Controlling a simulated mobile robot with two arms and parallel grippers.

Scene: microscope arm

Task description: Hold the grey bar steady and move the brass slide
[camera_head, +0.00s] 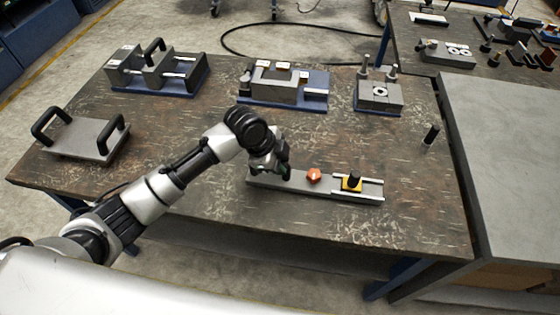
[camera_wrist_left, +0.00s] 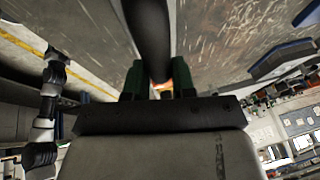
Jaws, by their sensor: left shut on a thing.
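The grey bar (camera_head: 330,191) lies flat near the table's front edge, with an orange-red knob (camera_head: 314,175) at its middle. The brass slide (camera_head: 351,184) sits in the pale channel at the bar's right end and carries a black knob. My left gripper (camera_head: 283,170) is at the bar's left end, shut on a dark upright handle. In the left wrist view the dark handle (camera_wrist_left: 150,35) stands between the green fingertips. The gripper hides the handle's foot in the head view. My right arm seems to show small in the left wrist view; its jaws are too small to read.
Grey blocks on blue bases stand along the back: a handled one (camera_head: 160,72), a middle one (camera_head: 283,87) and a right one (camera_head: 378,95). A two-handled plate (camera_head: 82,139) lies at left. A dark peg (camera_head: 430,134) stands at right. The table between is clear.

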